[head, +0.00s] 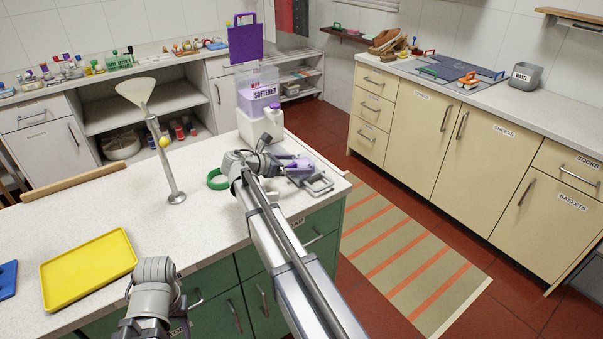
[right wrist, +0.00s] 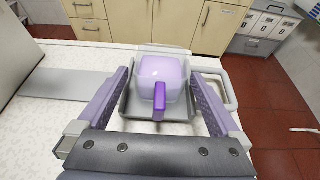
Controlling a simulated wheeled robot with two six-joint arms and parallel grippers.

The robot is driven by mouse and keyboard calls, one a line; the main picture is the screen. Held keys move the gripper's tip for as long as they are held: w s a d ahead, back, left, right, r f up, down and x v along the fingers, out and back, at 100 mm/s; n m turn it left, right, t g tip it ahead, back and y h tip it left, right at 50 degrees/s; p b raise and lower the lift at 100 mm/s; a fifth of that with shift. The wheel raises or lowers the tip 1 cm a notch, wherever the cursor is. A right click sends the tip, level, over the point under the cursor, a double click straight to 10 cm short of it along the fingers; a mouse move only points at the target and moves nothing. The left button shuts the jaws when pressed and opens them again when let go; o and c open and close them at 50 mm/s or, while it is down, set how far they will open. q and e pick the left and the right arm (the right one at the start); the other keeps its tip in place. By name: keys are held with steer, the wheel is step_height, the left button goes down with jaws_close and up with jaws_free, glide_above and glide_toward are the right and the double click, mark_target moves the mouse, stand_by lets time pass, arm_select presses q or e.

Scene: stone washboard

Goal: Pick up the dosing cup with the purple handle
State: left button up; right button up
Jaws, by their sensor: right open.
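The dosing cup (right wrist: 162,72) is pale translucent purple with a darker purple handle (right wrist: 159,100) that points toward my wrist camera. It sits on a grey tray-like holder (right wrist: 130,106) near the counter's end. My right gripper (right wrist: 160,76) is open, with one purple-padded finger on each side of the cup and handle. Gaps show between the fingers and the cup. In the head view my right gripper (head: 306,174) is at the counter's right end, with the cup (head: 302,163) largely hidden by it.
A softener box (head: 259,103) and a white bottle (head: 274,122) with a purple cap stand just behind the right gripper. A green ring (head: 217,180) lies left of it. A funnel stand (head: 166,160) and a yellow tray (head: 90,270) are farther left.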

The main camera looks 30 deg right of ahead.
steer(key=shift+x, duration=0.8)
steer(key=shift+r, duration=0.1)
steer(key=c, duration=1.3)
steer(key=shift+r, duration=0.2)
steer(key=shift+c, duration=0.2)
step_height(320, 180, up, 10)
steer(key=p, duration=1)
steer(key=shift+f, duration=0.2)
